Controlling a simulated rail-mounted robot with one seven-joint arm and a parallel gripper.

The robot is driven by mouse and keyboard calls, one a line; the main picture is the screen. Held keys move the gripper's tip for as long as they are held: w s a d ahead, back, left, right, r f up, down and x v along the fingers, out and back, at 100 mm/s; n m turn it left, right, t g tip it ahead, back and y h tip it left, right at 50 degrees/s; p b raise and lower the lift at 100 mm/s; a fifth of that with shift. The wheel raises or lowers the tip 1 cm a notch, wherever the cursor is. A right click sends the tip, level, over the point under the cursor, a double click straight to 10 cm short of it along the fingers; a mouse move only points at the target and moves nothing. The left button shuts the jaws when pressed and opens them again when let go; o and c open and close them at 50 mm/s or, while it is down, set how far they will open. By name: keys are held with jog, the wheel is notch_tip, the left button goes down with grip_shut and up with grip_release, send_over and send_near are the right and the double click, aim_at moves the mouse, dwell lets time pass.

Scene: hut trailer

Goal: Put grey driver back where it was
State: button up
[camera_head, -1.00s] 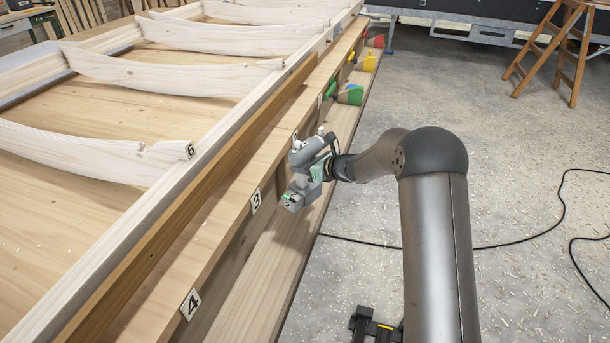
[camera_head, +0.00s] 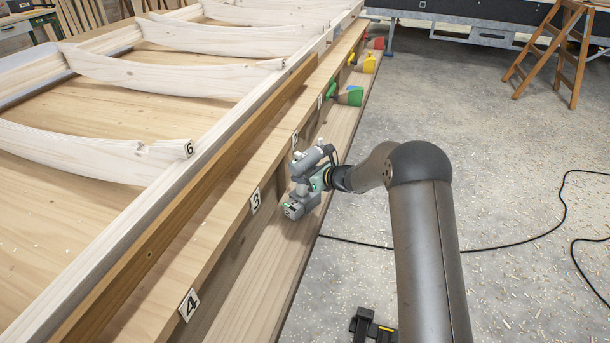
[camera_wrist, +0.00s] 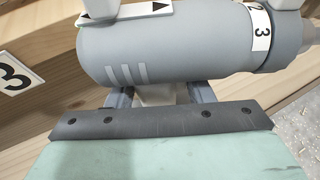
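The grey driver (camera_head: 314,156) is in my gripper (camera_head: 314,181), over the lower wooden ledge beside the long bench, a little beyond the number 3 plate (camera_head: 255,201). Its barrel is at the top and its base with small labels is below. In the wrist view the driver's barrel (camera_wrist: 165,48) lies across the picture, with a label reading 3 near its right end. The dark fingers of my gripper (camera_wrist: 160,95) are on both sides of its handle, which is mostly hidden. I cannot tell whether the base touches the ledge.
A green tool (camera_head: 350,96), a yellow tool (camera_head: 368,63) and a red tool (camera_head: 377,42) are farther along the ledge (camera_head: 262,290). A number 4 plate (camera_head: 189,304) is nearer. Pale curved timbers (camera_head: 90,150) cover the bench. Open floor with a black cable is right.

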jog(key=shift+o, duration=1.2)
jog(key=shift+r, duration=0.1)
jog(key=shift+r+p, duration=0.25)
jog(key=shift+p, duration=0.1)
jog(key=v, duration=1.2)
jog(key=s+r+n+g+h, duration=0.1)
jog(key=s+r+n+g, duration=0.2)
jog(key=s+n, duration=0.5)
jog(key=s+r+n+g+h, duration=0.1)
jog(key=s+r+n+g, duration=0.25)
jog(key=s, duration=0.75)
jog(key=s+d+n+g+h, duration=0.1)
jog(key=s+d+n+h, duration=0.3)
jog(key=s, duration=0.7)
jog(key=s+d+n+h, duration=0.5)
jog(key=s+d+n, duration=0.3)
jog(key=s+n, duration=0.2)
jog(key=s, duration=0.2)
jog(key=shift+s+f+g+p, duration=0.2)
jog(key=shift+s+g+p, duration=0.1)
jog(key=shift+g, duration=0.05)
